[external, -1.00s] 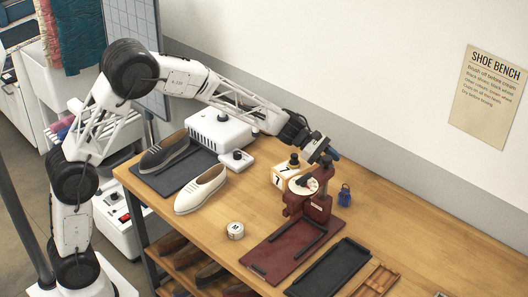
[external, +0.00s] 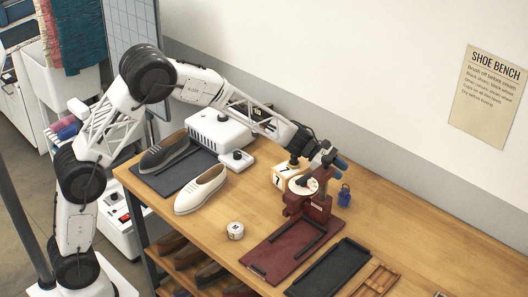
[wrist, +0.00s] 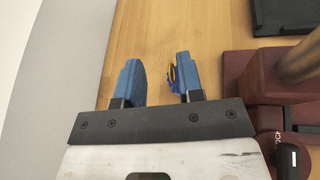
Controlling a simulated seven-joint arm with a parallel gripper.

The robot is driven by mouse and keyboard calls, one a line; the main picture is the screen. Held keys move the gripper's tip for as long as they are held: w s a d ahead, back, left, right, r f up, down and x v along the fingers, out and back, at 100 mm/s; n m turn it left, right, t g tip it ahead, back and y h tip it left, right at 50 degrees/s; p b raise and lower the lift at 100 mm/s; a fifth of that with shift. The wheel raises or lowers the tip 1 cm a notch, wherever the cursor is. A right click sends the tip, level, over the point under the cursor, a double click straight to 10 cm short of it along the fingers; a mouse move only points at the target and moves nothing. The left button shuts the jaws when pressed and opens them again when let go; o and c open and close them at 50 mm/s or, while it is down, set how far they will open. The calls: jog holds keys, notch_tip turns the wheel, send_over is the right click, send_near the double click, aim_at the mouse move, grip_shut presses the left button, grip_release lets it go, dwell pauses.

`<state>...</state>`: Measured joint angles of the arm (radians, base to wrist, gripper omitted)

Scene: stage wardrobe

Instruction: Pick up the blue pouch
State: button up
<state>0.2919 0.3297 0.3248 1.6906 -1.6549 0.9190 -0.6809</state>
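The small blue pouch (external: 345,196) stands on the wooden bench just right of the dark red stand in the external view. It has a thin loop or cord at its top. In the wrist view the pouch (wrist: 175,89) is mostly hidden behind the right-hand finger, and only a blue sliver and an orange-and-dark part show. My gripper (external: 341,164) is above the pouch, tilted. Its two blue fingers are apart, with only bare wood between them in the wrist view (wrist: 159,78).
The dark red stand (external: 316,207) with a round white dial is close beside the pouch and my gripper. A cream numbered block (external: 283,178) is behind it. A black tray (external: 328,268) lies in front. The wall runs behind the bench. Bare wood lies right of the pouch.

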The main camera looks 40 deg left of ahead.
aim_at(344, 190)
jog(key=shift+f, duration=0.55)
jog(key=f, duration=0.2)
jog(key=d+f, duration=0.1)
jog(key=f, duration=0.1)
jog(key=shift+w+d, duration=0.15)
jog(key=shift+x, duration=0.8)
jog(key=shift+c, duration=0.5)
grip_shut()
